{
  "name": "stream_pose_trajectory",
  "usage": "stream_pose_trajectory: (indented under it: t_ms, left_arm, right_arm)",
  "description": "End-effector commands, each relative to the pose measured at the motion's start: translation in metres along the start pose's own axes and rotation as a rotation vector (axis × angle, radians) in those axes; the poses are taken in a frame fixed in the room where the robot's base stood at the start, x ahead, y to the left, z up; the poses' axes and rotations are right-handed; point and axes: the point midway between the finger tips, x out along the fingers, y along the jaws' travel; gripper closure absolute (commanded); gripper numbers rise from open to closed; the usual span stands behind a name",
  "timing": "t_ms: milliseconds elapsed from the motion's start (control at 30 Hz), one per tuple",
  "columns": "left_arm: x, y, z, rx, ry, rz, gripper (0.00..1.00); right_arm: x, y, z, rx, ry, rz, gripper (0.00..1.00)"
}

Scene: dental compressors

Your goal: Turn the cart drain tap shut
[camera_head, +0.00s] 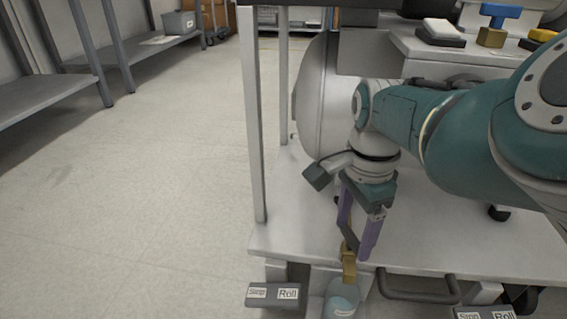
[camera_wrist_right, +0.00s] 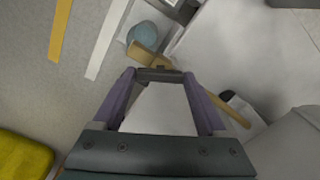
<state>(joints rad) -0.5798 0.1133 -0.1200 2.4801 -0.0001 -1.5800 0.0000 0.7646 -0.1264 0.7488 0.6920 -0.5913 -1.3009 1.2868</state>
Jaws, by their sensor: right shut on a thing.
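The drain tap is a brass fitting (camera_head: 348,266) at the front edge of the cart's lower deck, above a pale blue container (camera_head: 343,299). In the right wrist view the brass body (camera_wrist_right: 147,57) shows just past my fingertips, with the blue container (camera_wrist_right: 142,35) beyond it. My right gripper (camera_head: 354,248) reaches down from above, its purple fingers at the tap. In the wrist view the fingertips (camera_wrist_right: 160,74) are closed on a small dark part at the tap, probably its handle. The fingers partly hide it, so its exact angle is unclear. My left gripper is out of view.
A pale tank (camera_head: 312,100) stands on the cart deck (camera_head: 300,225) behind my gripper. A cart post (camera_head: 254,120) rises at left. Foot pedals (camera_head: 272,294) and a dark handle (camera_head: 417,294) lie along the front. Open floor (camera_head: 150,200) extends left.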

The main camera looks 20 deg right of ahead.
Motion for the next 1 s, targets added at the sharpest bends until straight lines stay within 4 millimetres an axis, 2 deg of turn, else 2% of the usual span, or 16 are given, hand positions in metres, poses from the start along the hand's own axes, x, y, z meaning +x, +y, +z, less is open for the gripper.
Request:
stream_pose_trajectory:
  t_ms: [500, 1000]
  left_arm:
    - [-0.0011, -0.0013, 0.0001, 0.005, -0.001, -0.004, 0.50]
    - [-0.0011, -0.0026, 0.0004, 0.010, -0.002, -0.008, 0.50]
  right_arm:
    - [0.0007, 0.0003, -0.0009, 0.389, 0.003, 0.000, 0.81]
    - [0.0007, 0.0005, -0.0009, 0.497, 0.003, 0.000, 0.81]
